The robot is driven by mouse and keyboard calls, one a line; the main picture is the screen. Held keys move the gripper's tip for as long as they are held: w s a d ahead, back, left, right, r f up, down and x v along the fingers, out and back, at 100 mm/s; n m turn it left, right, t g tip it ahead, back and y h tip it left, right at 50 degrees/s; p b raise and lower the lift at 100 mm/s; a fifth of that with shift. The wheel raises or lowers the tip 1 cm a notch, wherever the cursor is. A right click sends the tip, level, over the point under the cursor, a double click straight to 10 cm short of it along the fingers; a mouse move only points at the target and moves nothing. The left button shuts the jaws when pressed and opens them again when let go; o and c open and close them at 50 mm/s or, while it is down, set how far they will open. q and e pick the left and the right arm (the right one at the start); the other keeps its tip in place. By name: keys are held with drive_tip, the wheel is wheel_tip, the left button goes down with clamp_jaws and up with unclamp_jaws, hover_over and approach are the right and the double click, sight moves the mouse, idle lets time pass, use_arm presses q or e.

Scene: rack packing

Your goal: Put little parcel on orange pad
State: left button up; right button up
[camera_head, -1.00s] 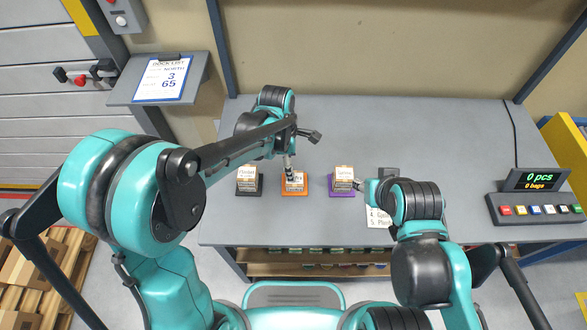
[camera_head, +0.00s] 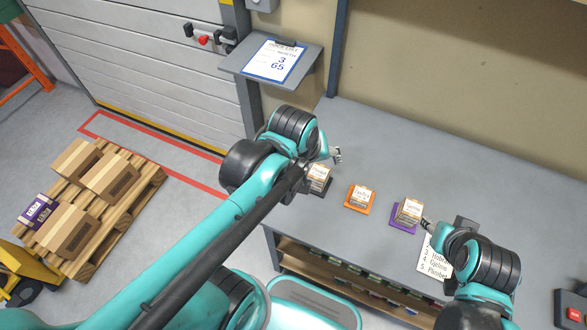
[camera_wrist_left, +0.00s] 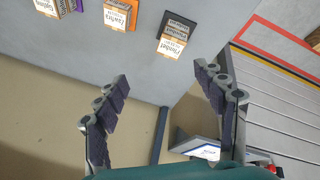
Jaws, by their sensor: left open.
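A small parcel with a white label (camera_head: 362,193) stands on the orange pad (camera_head: 350,204). In the left wrist view, this parcel (camera_wrist_left: 119,15) and a sliver of the orange pad (camera_wrist_left: 135,3) show at the top. My left gripper (camera_head: 337,155) is open and empty, behind and above the parcel on the black pad, clear of the orange pad. Its two spread fingers (camera_wrist_left: 162,80) show in the left wrist view with nothing between them. My right gripper (camera_head: 426,223) is close to the purple pad; its fingers are too small to judge.
A labelled parcel (camera_head: 319,174) stands on a black pad to the left, and another (camera_head: 410,208) on a purple pad (camera_head: 397,225) to the right. A list card (camera_head: 434,262) lies near my right arm. The grey table (camera_head: 440,150) is free behind the pads. A clipboard shelf (camera_head: 270,60) stands beyond.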

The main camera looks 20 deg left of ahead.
use_arm(q)
drive_tip(key=s+a+m+t, duration=0.2)
drive_tip(key=s+a+m, duration=0.2)
drive_tip(key=m, duration=0.2)
drive_tip(key=shift+s+a+y, duration=0.2)
drive_tip(key=shift+s+y, duration=0.1)
drive_tip(key=shift+y, duration=0.1)
drive_tip(key=shift+f, duration=0.1)
drive_tip(key=shift+f, duration=0.15)
